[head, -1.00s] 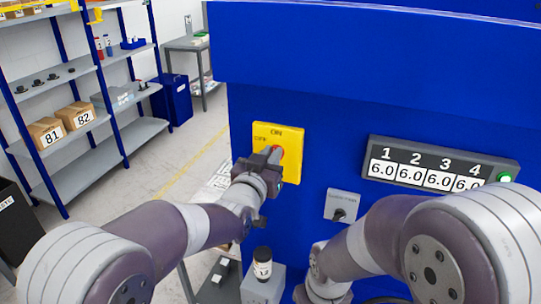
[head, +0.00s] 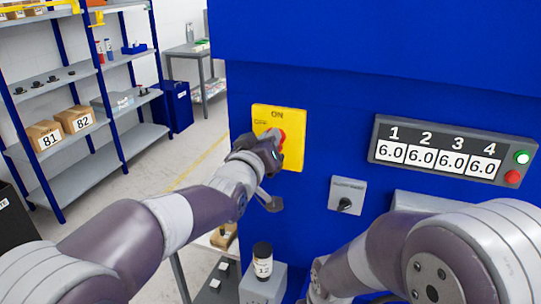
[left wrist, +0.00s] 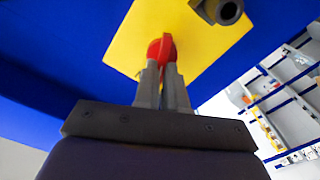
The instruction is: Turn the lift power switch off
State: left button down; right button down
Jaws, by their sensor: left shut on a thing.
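The lift power switch is a red knob (head: 282,137) on a yellow plate (head: 292,158) fixed to the blue machine front. The plate reads ON at the top and OFF at the upper left. My left gripper (head: 272,143) is at the knob and partly hides it. In the left wrist view the fingers (left wrist: 162,82) are shut on the red knob (left wrist: 166,46), one on each side, before the yellow plate (left wrist: 130,42). The knob's exact angle against the labels is hard to tell. My right arm shows at the lower right, but its gripper is out of view.
A display (head: 445,150) with several 6.0 readings, a green light and a red button is right of the plate. A small grey selector switch (head: 347,195) is below it. Shelves (head: 75,180) stand at left.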

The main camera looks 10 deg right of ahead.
pick_arm(q)
jog(key=n+b, duration=0.1)
jog(key=b, duration=0.1)
jog(key=n+b, duration=0.1)
jog(key=n, duration=0.1)
jog(key=shift+w+a+f+n+b, duration=0.1)
jog(key=shift+a+f+n+b, duration=0.05)
jog(key=shift+f+n+b, duration=0.2)
jog(key=shift+w+a+f+n+b, duration=0.15)
jog(key=shift+n+b, duration=0.8)
jog(key=shift+n, duration=1.25)
jog(key=shift+s+f+n+b, duration=0.1)
jog(key=shift+n+b, duration=0.8)
jog(key=shift+n, duration=1.25)
jog(key=c, duration=1.2)
grip_release()
jog(key=shift+a, duration=0.1)
